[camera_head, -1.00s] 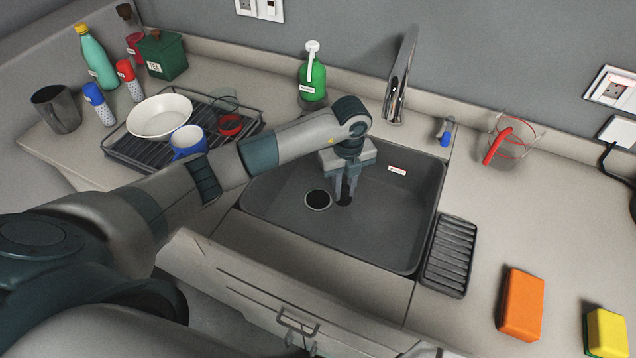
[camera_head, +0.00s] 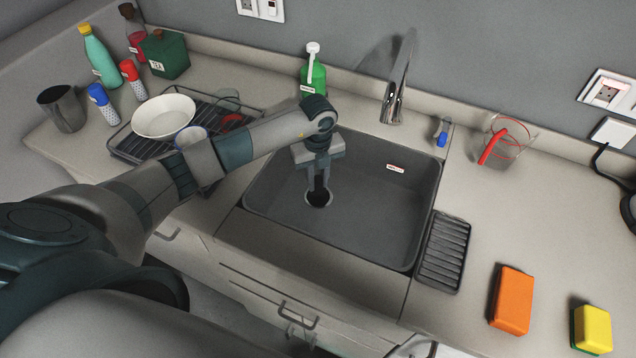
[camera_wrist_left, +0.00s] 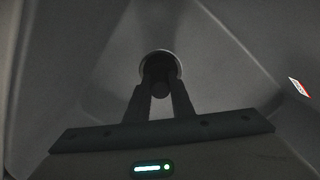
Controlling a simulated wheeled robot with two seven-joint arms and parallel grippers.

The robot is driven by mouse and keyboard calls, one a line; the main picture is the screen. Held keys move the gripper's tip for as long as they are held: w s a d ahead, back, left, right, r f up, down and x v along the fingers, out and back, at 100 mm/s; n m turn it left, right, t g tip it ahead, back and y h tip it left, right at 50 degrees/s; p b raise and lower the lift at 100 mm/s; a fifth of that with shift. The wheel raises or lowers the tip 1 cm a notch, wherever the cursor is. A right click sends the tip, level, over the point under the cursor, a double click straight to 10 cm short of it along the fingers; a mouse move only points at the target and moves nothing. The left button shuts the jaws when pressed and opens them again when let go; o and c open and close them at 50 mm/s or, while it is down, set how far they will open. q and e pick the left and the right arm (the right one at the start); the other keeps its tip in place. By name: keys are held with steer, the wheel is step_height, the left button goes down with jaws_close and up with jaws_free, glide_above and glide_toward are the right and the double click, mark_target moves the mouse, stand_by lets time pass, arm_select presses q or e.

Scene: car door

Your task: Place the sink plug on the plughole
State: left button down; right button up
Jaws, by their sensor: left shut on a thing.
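My left gripper (camera_head: 317,187) points down inside the grey sink (camera_head: 365,215). It is shut on the dark sink plug (camera_wrist_left: 160,88), which shows between the fingertips in the left wrist view. The plughole (camera_head: 318,198) is a round hole with a light rim, left of the middle of the sink floor. The gripper and plug are over it in the head view. In the left wrist view the rim of the plughole (camera_wrist_left: 157,54) shows just beyond the plug, which covers part of it. I cannot tell how high the plug is above the hole. My right gripper is not in view.
A faucet (camera_head: 396,85) and a green soap bottle (camera_head: 313,75) stand behind the sink. A dish rack (camera_head: 130,147) with a white bowl (camera_head: 163,116) is at the left. A ridged tray (camera_head: 445,252) and sponges (camera_head: 512,300) lie at the right.

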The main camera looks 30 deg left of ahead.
mark_target(318, 177)
arm_select(q)
steer(key=shift+f+p, duration=0.35)
steer(key=shift+f, duration=0.9)
steer(key=shift+f, duration=0.1)
steer(key=c, duration=1.5)
jaws_free()
steer(key=shift+c, duration=0.2)
step_height(318, 177, up, 6)
steer(key=shift+r+b, duration=0.25)
steer(key=shift+b, duration=0.85)
steer(key=shift+r, duration=0.65)
